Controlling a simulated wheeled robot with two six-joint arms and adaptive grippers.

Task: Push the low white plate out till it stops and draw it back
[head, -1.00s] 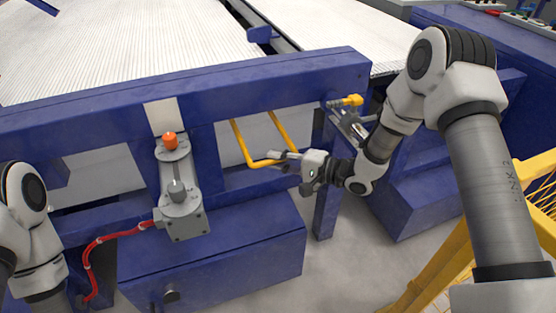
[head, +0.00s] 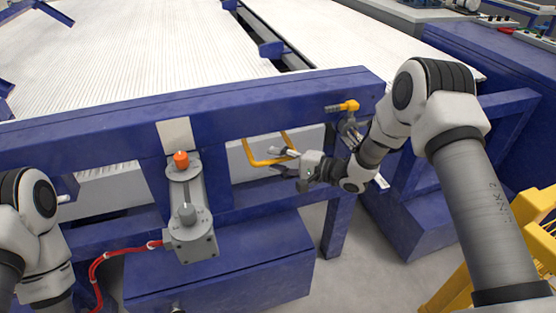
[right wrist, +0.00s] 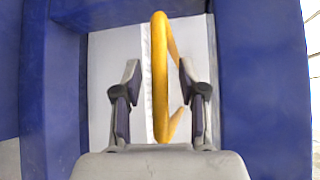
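The low white plate (head: 238,163) shows through the opening under the blue cross beam in the head view. A yellow bar handle (head: 258,161) stands out in front of it. The plate (right wrist: 105,85) and handle (right wrist: 165,75) also show in the right wrist view. My right gripper (head: 283,160) is at the handle's right part. In the right wrist view the two fingers of my right gripper (right wrist: 158,85) are apart, one on each side of the yellow bar, with gaps. Where the handle joins the plate is unclear. My left gripper is outside the picture.
The blue cross beam (head: 110,120) runs above the opening, with a blue post at each side. A grey cylinder with an orange cap (head: 181,160) stands left of it. A yellow fitting (head: 347,106) is on the beam, and a yellow railing (head: 535,230) is at right.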

